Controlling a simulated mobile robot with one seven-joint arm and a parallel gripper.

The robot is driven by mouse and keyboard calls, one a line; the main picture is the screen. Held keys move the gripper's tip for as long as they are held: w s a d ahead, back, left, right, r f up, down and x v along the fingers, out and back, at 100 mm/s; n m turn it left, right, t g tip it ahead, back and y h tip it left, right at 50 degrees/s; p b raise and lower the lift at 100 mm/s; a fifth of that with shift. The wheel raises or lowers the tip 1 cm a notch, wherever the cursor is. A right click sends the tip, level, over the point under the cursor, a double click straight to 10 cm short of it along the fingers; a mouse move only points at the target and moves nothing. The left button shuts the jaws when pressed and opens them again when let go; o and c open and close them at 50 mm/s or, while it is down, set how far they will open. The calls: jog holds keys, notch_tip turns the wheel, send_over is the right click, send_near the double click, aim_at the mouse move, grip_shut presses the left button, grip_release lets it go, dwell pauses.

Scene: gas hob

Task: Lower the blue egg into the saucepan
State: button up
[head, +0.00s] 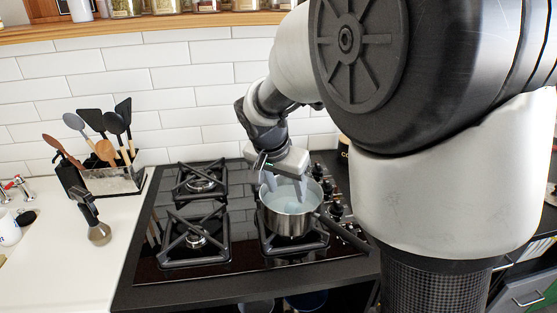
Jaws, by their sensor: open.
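The steel saucepan (287,224) stands on the front right burner of the hob, its dark handle pointing to the lower right. My gripper (285,193) points down at the pan's mouth, with its two pale fingers apart and their tips at or inside the rim. A pale blue patch (293,207) shows inside the pan below the fingers. It is too small and pale to tell whether it is the blue egg, water, or both. No egg shows between the fingers or elsewhere on the hob.
The black hob (222,235) has free burners to the left of the pan. Control knobs (336,210) line its right side, close to the pan handle. A utensil holder (112,180) and a dark-handled tool (97,228) stand on the white counter at left. My arm hides much of the right.

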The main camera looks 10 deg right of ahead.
jog(key=p+v, duration=0.2)
jog(key=v, duration=0.9)
jog(key=s+d+n+t+y, duration=0.15)
jog(key=s+n, duration=0.25)
jog(key=s, duration=0.6)
jog(key=s+d+n+t+y, duration=0.1)
jog(key=s+d+n, duration=0.25)
jog(key=s, duration=0.65)
notch_tip(320, 180, up, 19)
jog(key=p, duration=1.8)
jog(key=shift+w+a+r+p, duration=0.2)
jog(key=shift+w+p, duration=0.1)
jog(key=shift+p, duration=0.05)
